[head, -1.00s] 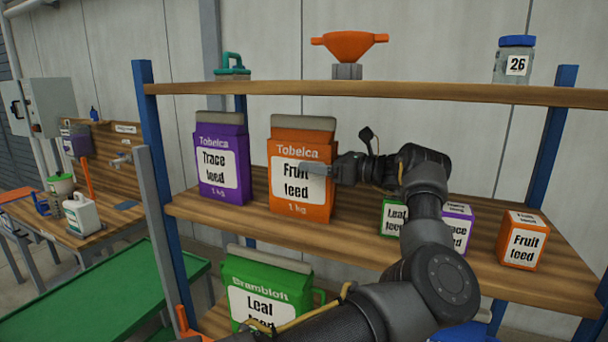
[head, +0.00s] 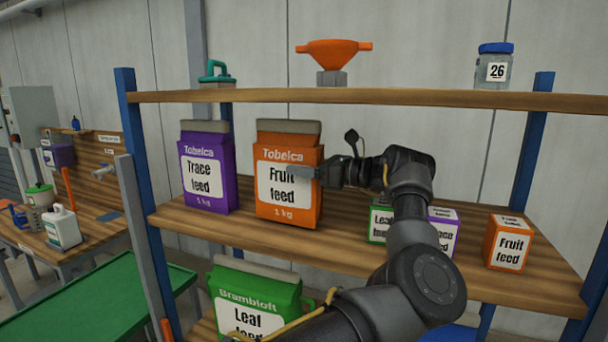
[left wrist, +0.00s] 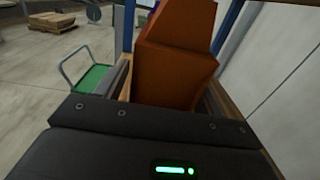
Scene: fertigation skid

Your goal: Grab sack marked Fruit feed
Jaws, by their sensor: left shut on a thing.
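The orange sack marked Fruit feed (head: 286,205) stands upright on the middle shelf in the head view, beside the purple Trace feed sack. My left gripper (head: 300,173) is at the sack's right side, with a finger across the front of its label, and is shut on it. The sack's orange side (left wrist: 175,65) fills the middle of the left wrist view, just beyond the gripper body. The far finger is hidden behind the sack. My right gripper is not in view.
The purple Trace feed sack (head: 208,195) stands close on the left. Small boxes, including an orange Fruit feed box (head: 507,245), stand to the right. The upper shelf board (head: 400,98) runs above. A green Leaf feed sack (head: 252,290) is below.

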